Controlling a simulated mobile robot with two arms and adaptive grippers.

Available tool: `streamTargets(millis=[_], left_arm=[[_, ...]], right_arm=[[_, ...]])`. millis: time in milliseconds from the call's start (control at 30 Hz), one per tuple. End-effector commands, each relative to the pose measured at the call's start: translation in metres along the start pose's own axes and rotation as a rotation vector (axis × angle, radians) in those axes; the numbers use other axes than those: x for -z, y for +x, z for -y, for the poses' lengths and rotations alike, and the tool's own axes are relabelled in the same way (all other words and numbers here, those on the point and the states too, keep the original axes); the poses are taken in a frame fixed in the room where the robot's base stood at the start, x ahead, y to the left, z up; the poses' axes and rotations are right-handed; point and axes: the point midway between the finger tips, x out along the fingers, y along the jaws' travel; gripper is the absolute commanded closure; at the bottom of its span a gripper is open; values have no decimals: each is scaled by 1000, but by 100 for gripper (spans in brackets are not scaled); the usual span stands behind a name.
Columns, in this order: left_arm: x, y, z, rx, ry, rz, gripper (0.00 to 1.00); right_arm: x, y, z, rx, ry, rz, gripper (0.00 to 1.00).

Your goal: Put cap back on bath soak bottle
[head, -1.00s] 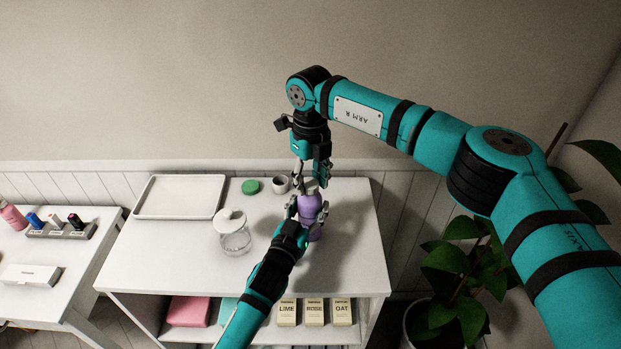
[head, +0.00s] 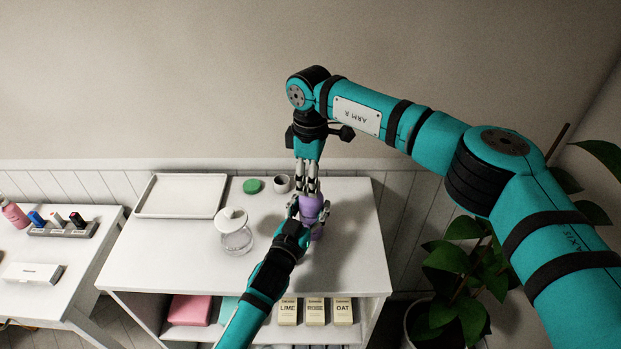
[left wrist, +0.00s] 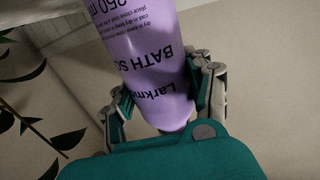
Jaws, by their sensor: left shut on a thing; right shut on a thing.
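The purple bath soak bottle (head: 311,209) stands on the white table, held by my left gripper (head: 305,221) around its body. In the left wrist view the bottle (left wrist: 145,60) fills the upper middle, its lettering upside down, between the fingers of my left gripper (left wrist: 165,100). My right gripper (head: 307,187) points straight down from above, its fingers closed together at the top of the bottle. It is shut on the cap, which is mostly hidden by the fingers. I cannot tell how the cap sits on the neck.
A glass jar with a white lid (head: 235,236) stands left of the bottle. A green disc (head: 252,186) and a small grey cup (head: 282,183) are behind. A white tray (head: 147,196) lies at the back left. A plant (head: 460,262) stands to the right.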

Motion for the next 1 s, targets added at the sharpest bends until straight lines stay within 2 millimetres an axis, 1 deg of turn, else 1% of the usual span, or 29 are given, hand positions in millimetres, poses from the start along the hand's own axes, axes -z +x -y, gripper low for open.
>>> streamTargets(millis=[33, 133, 400, 433, 600, 867, 1000], left_arm=[[-1, 0, 0, -1, 0, 2, 100], [-1, 0, -1, -1, 0, 2, 100], [-1, 0, -1, -1, 0, 2, 100], [-1, 0, -1, -1, 0, 2, 100], [-1, 0, -1, -1, 0, 2, 100], [-1, 0, 0, 0, 0, 2, 100], [-1, 0, 0, 0, 0, 2, 100]], right_arm=[[0, -1, -1, -3, 51, -1, 72], [0, -1, -1, -3, 106, -1, 72], [0, -1, -1, -3, 113, -1, 72], [0, -1, -1, -3, 113, -1, 60], [0, 0, -1, -2, 111, -1, 39], [0, -1, -1, -1, 110, 0, 39], [0, -10, -1, -2, 109, -2, 39]])
